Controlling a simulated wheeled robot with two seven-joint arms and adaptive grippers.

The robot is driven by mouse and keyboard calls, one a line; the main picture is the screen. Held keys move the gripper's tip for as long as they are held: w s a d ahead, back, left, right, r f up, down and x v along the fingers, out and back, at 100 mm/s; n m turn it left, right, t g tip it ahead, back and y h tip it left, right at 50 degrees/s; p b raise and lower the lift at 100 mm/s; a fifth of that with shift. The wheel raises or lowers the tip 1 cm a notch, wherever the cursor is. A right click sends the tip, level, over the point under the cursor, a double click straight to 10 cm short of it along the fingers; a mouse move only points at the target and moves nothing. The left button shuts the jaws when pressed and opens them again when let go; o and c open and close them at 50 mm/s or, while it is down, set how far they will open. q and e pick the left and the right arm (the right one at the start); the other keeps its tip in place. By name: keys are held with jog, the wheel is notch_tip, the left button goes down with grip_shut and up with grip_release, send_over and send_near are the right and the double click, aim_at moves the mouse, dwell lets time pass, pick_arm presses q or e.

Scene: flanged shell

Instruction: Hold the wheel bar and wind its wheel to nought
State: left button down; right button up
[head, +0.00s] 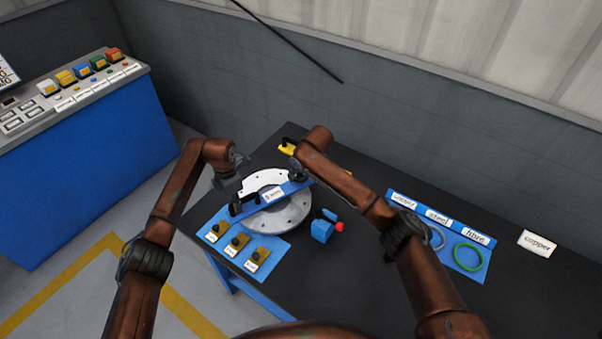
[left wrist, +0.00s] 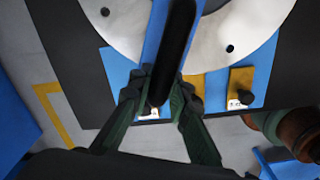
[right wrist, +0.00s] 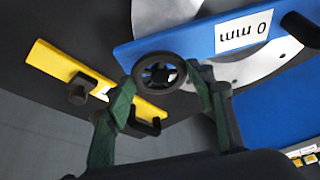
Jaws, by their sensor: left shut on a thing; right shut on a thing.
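The blue wheel bar (head: 257,204) lies across the pale round flanged shell (head: 290,216) on the dark table. My left gripper (left wrist: 160,88) is shut on the bar's black handle (left wrist: 178,45) at its left end. My right gripper (right wrist: 163,80) is shut on the small dark spoked wheel (right wrist: 160,70) at the bar's other end, one finger on each side of the rim. In the head view the wheel is largely hidden by my right gripper.
A blue board (head: 226,255) with several ochre knobbed pieces lies in front of the shell. A yellow bar (right wrist: 65,72) lies behind it. A ring board (head: 451,232) lies further right.

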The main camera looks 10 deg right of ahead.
jog(key=shift+n, duration=0.9)
jog(key=o, duration=1.2)
jog(key=shift+c, duration=0.2)
jog(key=v, duration=1.2)
jog(key=shift+d, duration=0.35)
jog(key=shift+w, duration=0.15)
